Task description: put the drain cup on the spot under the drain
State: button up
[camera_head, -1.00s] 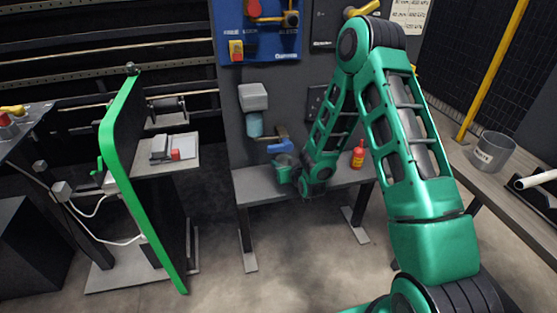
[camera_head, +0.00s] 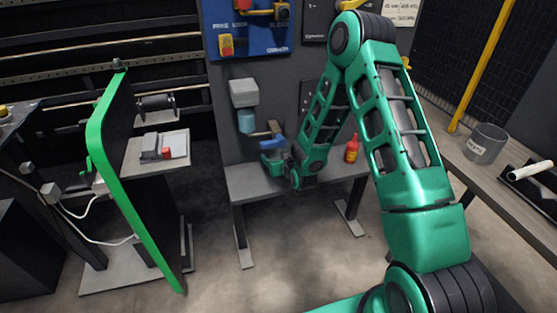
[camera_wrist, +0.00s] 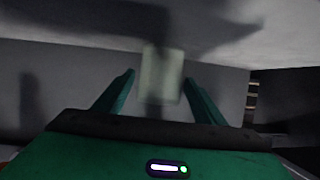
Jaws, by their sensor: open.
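My gripper (camera_head: 272,163) is low at the back shelf, just below the blue-handled valve in the head view. In the wrist view its two green fingers (camera_wrist: 160,82) are apart, with nothing clearly held between them. A pale upright rectangle (camera_wrist: 161,70) shows beyond and between the fingertips; I cannot tell whether it is the spot, the cup or a label. The drain cup cannot be clearly made out near my gripper. A filter unit with a bluish bowl (camera_head: 247,120) hangs on the grey panel, left of the valve (camera_head: 271,143).
The grey shelf (camera_head: 250,187) under the panel is bare at its left end. A red bottle (camera_head: 352,150) stands on it to the right. A grey labelled bucket (camera_head: 484,144) and a white tube (camera_head: 530,170) are on the right bench. A green-edged panel (camera_head: 125,200) stands left.

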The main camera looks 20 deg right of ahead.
jog(key=v, duration=1.2)
jog(key=shift+w+r, duration=0.1)
jog(key=shift+d, duration=0.1)
jog(key=s+d+r+m+g+h, duration=0.25)
jog(key=s+d+r, duration=0.25)
jog(key=d, duration=0.4)
jog(key=s+d+r+m+g+h, duration=0.2)
jog(key=s+d+r+g+h, duration=0.15)
jog(key=s+d, duration=0.4)
jog(key=s+r+m+g+y, duration=0.1)
jog(key=s+r, duration=0.4)
jog(key=s, duration=0.8)
jog(key=s+r+m+g+y, duration=0.1)
jog(key=s+r+g+y, duration=0.3)
jog(key=s, duration=1)
jog(key=r+g, duration=0.2)
jog(key=shift+a+m+g, duration=0.2)
jog(key=shift+m+g, duration=0.1)
jog(key=shift+m, duration=0.05)
